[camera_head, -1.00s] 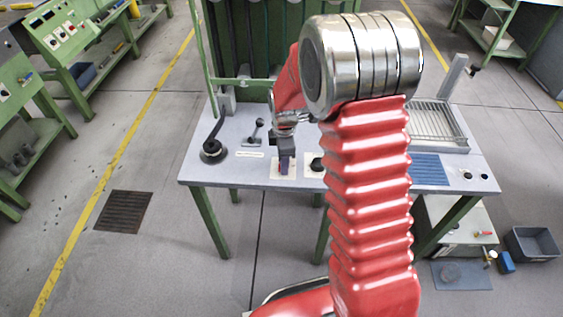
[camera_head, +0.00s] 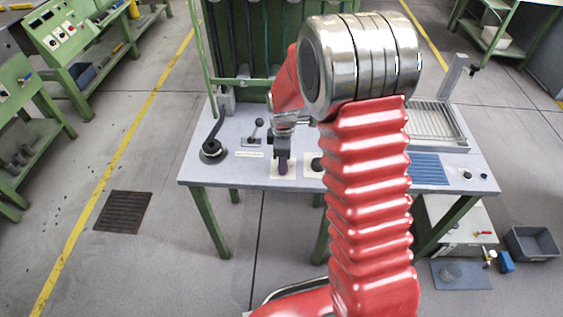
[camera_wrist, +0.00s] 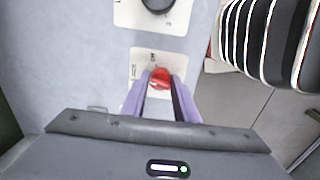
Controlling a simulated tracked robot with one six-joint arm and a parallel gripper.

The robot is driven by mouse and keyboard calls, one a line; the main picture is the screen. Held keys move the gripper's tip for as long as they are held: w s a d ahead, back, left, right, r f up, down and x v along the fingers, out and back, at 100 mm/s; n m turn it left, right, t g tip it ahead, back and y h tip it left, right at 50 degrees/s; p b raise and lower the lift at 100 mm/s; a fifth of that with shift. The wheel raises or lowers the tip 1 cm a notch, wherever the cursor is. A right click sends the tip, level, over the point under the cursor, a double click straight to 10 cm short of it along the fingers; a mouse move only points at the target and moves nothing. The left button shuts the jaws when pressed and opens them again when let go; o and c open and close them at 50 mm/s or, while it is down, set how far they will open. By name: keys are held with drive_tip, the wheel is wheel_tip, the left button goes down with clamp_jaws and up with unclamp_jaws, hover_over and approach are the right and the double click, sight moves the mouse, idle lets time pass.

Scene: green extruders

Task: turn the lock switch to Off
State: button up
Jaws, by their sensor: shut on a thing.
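The lock switch is a small red knob (camera_wrist: 160,78) on a pale label plate (camera_wrist: 140,62), seen in the wrist view. My gripper (camera_wrist: 160,84) has its two purple fingers on either side of the knob and is shut on it. In the head view my gripper (camera_head: 283,168) points down onto the pale plate (camera_head: 273,173) on the grey bench top, and the knob is hidden there. The plate's lettering is too small to read, so I cannot tell the switch's setting.
A black rotary handle (camera_head: 212,150) and a small ball-topped lever (camera_head: 256,131) stand to the left on the bench (camera_head: 225,176). A black knob (camera_head: 317,164) sits close on the right. A wire rack (camera_head: 437,122) and blue ribbed mat (camera_head: 429,170) lie farther right.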

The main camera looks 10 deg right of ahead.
drive_tip(key=m, duration=0.5)
drive_tip(key=shift+w+r, duration=0.1)
drive_tip(key=shift+w, duration=0.05)
drive_tip(key=shift+m, duration=2.4)
drive_tip(key=o, duration=1)
wheel_tip(320, 180, up, 14)
drive_tip(key=shift+s+a+f, duration=0.2)
drive_tip(key=shift+a, duration=0.15)
